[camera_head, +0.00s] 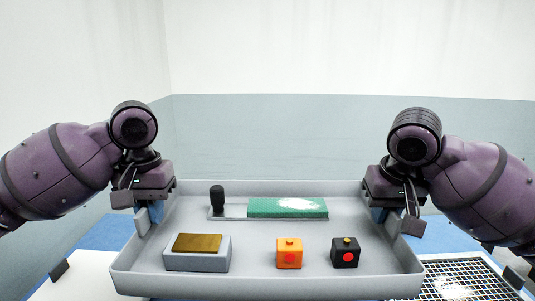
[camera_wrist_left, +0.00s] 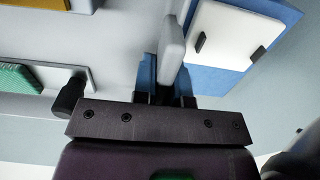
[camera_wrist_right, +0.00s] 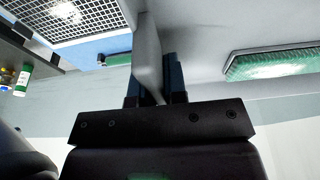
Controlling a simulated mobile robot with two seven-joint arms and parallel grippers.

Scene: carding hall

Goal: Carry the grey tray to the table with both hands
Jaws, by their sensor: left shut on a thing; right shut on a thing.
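The grey tray (camera_head: 270,285) spans the middle of the head view and looks about level. My left gripper (camera_head: 153,212) is shut on its left side wall; the blue fingers (camera_wrist_left: 166,85) straddle the wall in the left wrist view. My right gripper (camera_head: 393,215) is shut on the right side wall, and its fingers (camera_wrist_right: 157,85) straddle the wall (camera_wrist_right: 147,50) in the right wrist view. The tray carries a green pad (camera_head: 275,208) with a black knob (camera_head: 217,200), a brass-topped grey block (camera_head: 197,258), an orange cube (camera_head: 289,260) and a black cube (camera_head: 345,260).
Below the tray is a blue surface (camera_head: 112,233) with a white panel (camera_wrist_left: 222,38) at left. A metal grid (camera_head: 470,275) lies at right. A green and white bottle (camera_wrist_right: 23,79) shows in the right wrist view. A grey-and-white wall stands behind.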

